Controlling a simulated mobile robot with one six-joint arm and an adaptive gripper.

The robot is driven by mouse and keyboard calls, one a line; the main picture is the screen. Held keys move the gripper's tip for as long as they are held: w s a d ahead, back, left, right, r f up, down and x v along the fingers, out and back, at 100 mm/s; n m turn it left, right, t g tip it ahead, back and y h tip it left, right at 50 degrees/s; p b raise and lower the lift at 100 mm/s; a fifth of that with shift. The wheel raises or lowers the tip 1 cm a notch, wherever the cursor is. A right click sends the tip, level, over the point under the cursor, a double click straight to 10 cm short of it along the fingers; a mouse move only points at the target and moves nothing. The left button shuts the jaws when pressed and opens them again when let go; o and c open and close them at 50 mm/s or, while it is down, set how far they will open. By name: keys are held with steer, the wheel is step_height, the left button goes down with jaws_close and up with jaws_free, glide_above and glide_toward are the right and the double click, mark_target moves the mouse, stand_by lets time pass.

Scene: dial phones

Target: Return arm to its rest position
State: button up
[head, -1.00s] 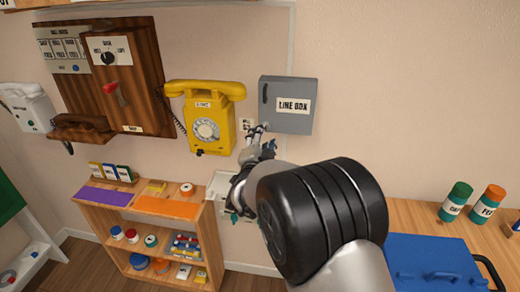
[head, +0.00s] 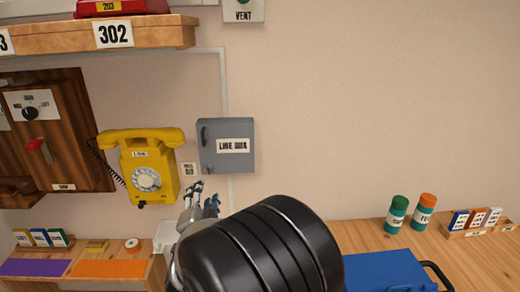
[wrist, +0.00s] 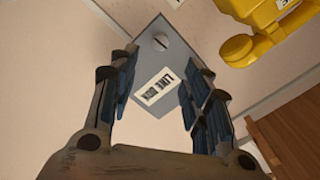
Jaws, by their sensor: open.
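My gripper (head: 203,192) is in front of the wall, just below the grey line box (head: 226,160) in the head view. In the wrist view my gripper (wrist: 158,80) is open, with its two fingers apart and nothing between them. The line box (wrist: 160,58) shows beyond the fingers, with its label and a round knob. My own black arm joint fills the lower middle of the head view and hides part of the gripper.
A yellow dial phone (head: 148,170) hangs left of the line box, and a wooden panel (head: 60,130) is farther left. A shelf marked 302 (head: 150,33) runs above. A blue case (head: 385,272) and two bottles (head: 396,214) stand on the right counter (head: 465,250). The wall at right is bare.

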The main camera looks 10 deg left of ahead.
steer(key=s+d+r+n+g, duration=0.3)
steer(key=d+r, duration=0.1)
steer(key=d, duration=0.5)
steer(key=s+d+r+n+g, duration=0.2)
steer(key=s+d+r+g, duration=0.1)
steer(key=d, duration=0.7)
steer(key=s+d+f+n+g+h, duration=0.1)
steer(key=s+d+f+n+g, duration=0.1)
steer(key=s+d, duration=0.9)
steer(key=shift+s+d+n+g+h, duration=0.35)
steer(key=shift+s+g, duration=0.25)
steer(key=shift+s, duration=0.2)
steer(key=s+d+f+g+h, duration=0.1)
steer(key=s+d, duration=0.2)
steer(key=s, duration=0.2)
steer(key=s+d+f+g, duration=0.1)
steer(key=s+d+f, duration=0.1)
steer(key=s, duration=0.3)
steer(key=s+d+f+n+g+h, duration=0.1)
steer(key=s+d, duration=0.3)
steer(key=s, duration=0.1)
steer(key=shift+s+f+g+h, duration=0.15)
steer(key=shift+f+g+h, duration=0.1)
steer(key=shift+g+h, duration=0.1)
steer(key=shift+c, duration=0.3)
